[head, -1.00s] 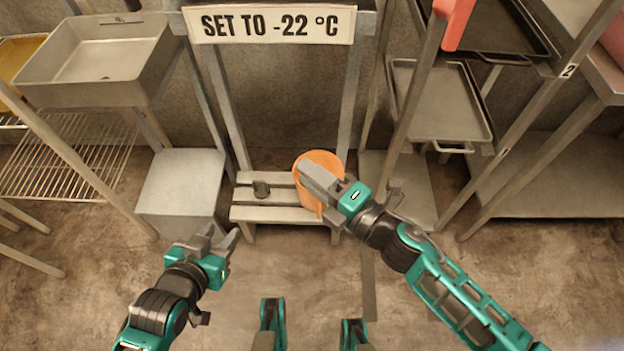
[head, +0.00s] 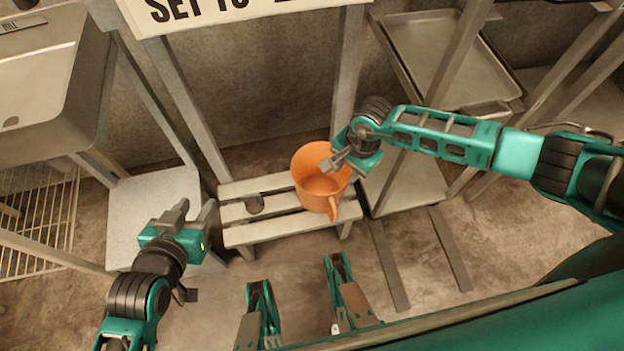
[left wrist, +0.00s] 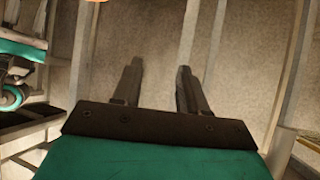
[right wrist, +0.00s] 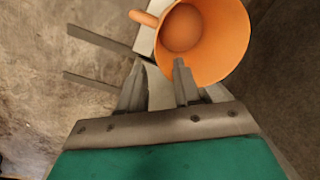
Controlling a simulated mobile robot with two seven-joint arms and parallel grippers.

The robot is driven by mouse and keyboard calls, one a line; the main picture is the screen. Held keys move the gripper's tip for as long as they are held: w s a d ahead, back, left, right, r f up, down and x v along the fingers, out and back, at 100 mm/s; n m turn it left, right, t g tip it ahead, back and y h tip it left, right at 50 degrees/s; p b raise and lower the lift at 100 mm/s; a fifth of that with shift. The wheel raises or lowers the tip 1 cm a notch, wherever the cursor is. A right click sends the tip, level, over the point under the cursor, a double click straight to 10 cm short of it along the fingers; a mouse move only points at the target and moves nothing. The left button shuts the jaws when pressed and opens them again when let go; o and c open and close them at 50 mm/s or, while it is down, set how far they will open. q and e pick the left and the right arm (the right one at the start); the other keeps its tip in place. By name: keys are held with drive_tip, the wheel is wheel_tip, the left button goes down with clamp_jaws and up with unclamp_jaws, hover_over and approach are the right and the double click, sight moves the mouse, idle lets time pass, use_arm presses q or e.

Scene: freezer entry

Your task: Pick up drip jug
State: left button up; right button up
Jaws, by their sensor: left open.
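The orange drip jug (head: 312,165) stands upright on a low slatted bench (head: 240,232), its handle toward me. In the right wrist view the jug (right wrist: 222,35) shows its open mouth and its handle at the upper left. My right gripper (head: 329,166) is at the jug's right rim. In the right wrist view its fingers (right wrist: 158,72) are apart; one overlaps the jug's mouth, the other shows outside it. Whether they touch the jug I cannot tell. My left gripper (head: 197,210) is open and empty, left of the bench; its spread fingers show in the left wrist view (left wrist: 158,75).
Metal frame posts rise behind the bench, under a sign (head: 225,12). A grey box (head: 150,205) stands left, a tray rack (head: 450,60) right. Floor in front is partly clear.

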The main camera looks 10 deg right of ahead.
drive_tip(key=w+d+f, duration=0.1)
drive_tip(key=b, duration=0.3)
hover_over(342, 191)
drive_tip(key=shift+h, duration=0.3)
drive_tip(key=f, duration=0.6)
drive_tip(key=shift+w+d, duration=0.2)
drive_tip(key=shift+d, duration=0.15)
drive_tip(key=shift+f, duration=0.55)
drive_tip(key=f+b, duration=0.1)
drive_tip(key=f, duration=0.1)
drive_tip(key=f+b, duration=0.1)
drive_tip(key=f, duration=0.1)
drive_tip(key=shift+a+f+b, duration=0.2)
drive_tip(key=shift+f+b, duration=0.1)
drive_tip(key=shift+b, duration=0.05)
drive_tip(key=shift+f, duration=0.2)
use_arm(q)
drive_tip(key=f, duration=0.1)
drive_tip(key=d+f, duration=0.1)
drive_tip(key=f, duration=0.1)
drive_tip(key=shift+w+d+f, duration=0.2)
drive_tip(key=shift+w+d, duration=0.05)
drive_tip(key=shift+d, duration=0.1)
drive_tip(key=shift+h, duration=0.3)
drive_tip(key=shift+a, duration=0.15)
use_arm(e)
clamp_jaws()
drive_tip(key=shift+r, duration=0.1)
